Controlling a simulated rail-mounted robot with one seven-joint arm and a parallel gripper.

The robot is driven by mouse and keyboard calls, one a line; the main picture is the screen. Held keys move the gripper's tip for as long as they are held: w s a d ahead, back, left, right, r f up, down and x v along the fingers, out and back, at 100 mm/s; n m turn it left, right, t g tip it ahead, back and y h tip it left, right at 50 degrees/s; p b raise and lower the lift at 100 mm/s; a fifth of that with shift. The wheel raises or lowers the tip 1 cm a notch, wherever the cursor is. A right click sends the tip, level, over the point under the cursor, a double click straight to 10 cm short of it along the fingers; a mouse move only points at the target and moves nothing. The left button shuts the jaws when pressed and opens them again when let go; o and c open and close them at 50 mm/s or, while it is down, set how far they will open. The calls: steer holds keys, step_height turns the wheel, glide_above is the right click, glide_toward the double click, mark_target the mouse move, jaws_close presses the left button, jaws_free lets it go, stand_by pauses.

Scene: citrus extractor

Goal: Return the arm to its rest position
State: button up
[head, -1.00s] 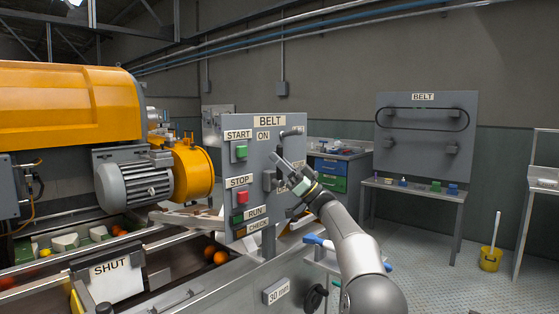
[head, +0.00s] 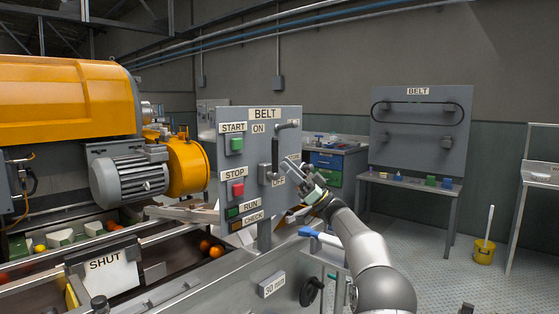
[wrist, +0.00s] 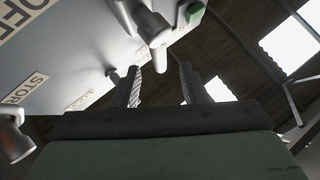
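My arm reaches up from the bottom right in the head view. My gripper (head: 292,165) is just right of the grey belt control panel (head: 244,153), near its OFF label. In the wrist view the two fingers of my gripper (wrist: 160,85) stand apart with nothing between them. The panel (wrist: 75,45) fills the upper left of the wrist view, with OFF readable.
The green START button (head: 237,145) and red STOP button (head: 238,189) are on the panel. A blue-handled part (head: 320,237) and a black handwheel (head: 311,291) lie close to my arm.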

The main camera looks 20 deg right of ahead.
steer(key=shift+s+d+f, duration=0.2)
steer(key=shift+d+f, duration=0.25)
steer(key=shift+f, duration=0.1)
